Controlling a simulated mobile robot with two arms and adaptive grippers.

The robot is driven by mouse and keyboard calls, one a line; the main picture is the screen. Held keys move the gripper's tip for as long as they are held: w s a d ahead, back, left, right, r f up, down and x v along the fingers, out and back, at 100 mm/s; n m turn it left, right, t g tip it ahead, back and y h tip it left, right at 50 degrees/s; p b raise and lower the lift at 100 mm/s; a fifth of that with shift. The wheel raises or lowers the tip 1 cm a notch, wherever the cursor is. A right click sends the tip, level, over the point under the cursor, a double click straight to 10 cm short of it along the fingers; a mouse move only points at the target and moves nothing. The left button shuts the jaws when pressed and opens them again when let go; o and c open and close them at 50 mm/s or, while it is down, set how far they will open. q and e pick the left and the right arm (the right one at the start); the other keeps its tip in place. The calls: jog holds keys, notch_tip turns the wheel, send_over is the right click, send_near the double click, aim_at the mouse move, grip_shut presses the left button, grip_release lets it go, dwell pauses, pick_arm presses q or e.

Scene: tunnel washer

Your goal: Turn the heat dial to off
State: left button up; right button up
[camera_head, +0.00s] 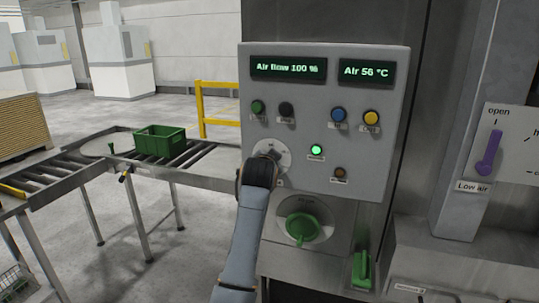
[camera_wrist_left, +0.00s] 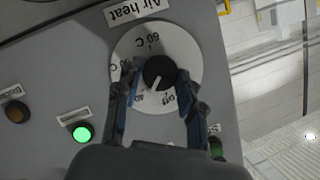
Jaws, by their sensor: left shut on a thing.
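The heat dial is a white disc (camera_wrist_left: 127,47) with a black knob (camera_wrist_left: 159,70) and a pale pointer line, under an "Air heat" label in the left wrist view. That view is turned. The pointer lies between the "Off" mark at lower right and another mark at lower left. My left gripper (camera_wrist_left: 158,88) has its blue-grey fingers on either side of the knob and is shut on it. In the head view the dial (camera_head: 272,149) is partly hidden behind my left wrist. My right gripper is not in view.
The grey panel (camera_head: 375,190) has displays reading "Air flow 100 %" (camera_head: 288,68) and "Air 56 °C" (camera_head: 366,73). A green lamp (camera_head: 317,150) is lit. A green rotary handle (camera_head: 302,227) sits below, and a purple lever (camera_head: 488,152) is at right. A roller conveyor (camera_head: 205,165) carries a green crate (camera_head: 160,132).

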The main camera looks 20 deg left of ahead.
pick_arm(q)
jog(key=n+h, duration=0.1)
jog(key=n, duration=0.1)
jog(key=n+h+p, duration=0.1)
jog(key=n, duration=0.1)
jog(key=n+h, duration=0.2)
jog(key=shift+a+f+g, duration=0.1)
jog(key=shift+a+g, duration=0.2)
jog(key=shift+a, duration=0.05)
dwell(0.6)
jog(key=o, duration=1.2)
jog(key=v, duration=1.2)
jog(key=shift+a, duration=0.15)
jog(key=shift+w, duration=0.1)
